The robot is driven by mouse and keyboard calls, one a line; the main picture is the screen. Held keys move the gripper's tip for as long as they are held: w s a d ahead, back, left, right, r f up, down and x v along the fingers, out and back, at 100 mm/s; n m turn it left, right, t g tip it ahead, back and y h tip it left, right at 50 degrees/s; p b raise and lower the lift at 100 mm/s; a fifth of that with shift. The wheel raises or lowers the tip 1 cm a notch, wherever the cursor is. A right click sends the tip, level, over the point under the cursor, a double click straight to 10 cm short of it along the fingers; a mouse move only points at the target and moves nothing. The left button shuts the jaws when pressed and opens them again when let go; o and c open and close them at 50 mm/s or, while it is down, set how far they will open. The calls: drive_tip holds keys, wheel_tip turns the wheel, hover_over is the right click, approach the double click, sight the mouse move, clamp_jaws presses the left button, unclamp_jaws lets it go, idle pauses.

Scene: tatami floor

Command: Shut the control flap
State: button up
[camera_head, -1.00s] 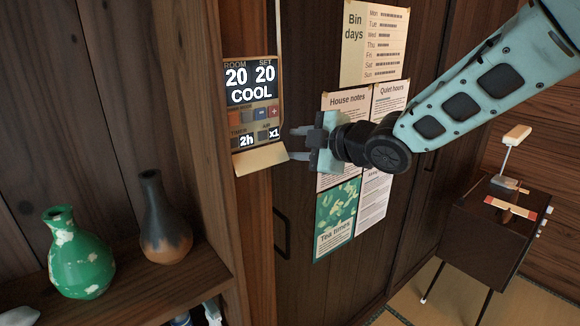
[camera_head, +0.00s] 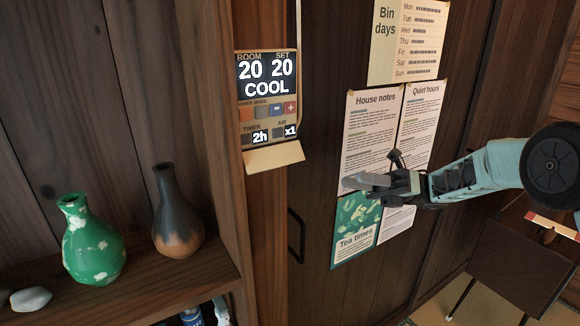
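The wall control panel (camera_head: 268,95) is on the wooden post left of centre. Its display reads ROOM 20, SET 20, COOL, with 2h and x1 lower down. The beige control flap (camera_head: 274,158) hangs open at the panel's bottom edge, tilted outward, and leaves the buttons uncovered. My gripper (camera_head: 352,183) is to the right of the flap and a little lower in the picture, in front of the posted papers. It points left and is apart from the flap. Its fingers overlap in this view, so their opening is unclear. I see nothing held.
A green vase (camera_head: 93,240) and a dark vase (camera_head: 177,212) stand on the shelf (camera_head: 140,285) at left. Posted notes (camera_head: 372,140) cover the door behind my gripper. A dark door handle (camera_head: 296,235) is below the panel. A dark table (camera_head: 520,265) stands at right.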

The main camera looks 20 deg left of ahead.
sight(274, 157)
drive_tip(key=p+x, duration=0.3)
drive_tip(key=x, duration=0.4)
drive_tip(key=p+x, duration=0.4)
drive_tip(key=x, duration=0.4)
drive_tip(key=shift+s+a+r, duration=0.1)
drive_tip(key=shift+a+r, duration=0.1)
drive_tip(key=shift+r, duration=0.1)
drive_tip(key=shift+s+a, duration=0.3)
drive_tip(key=shift+a, duration=0.15)
clamp_jaws()
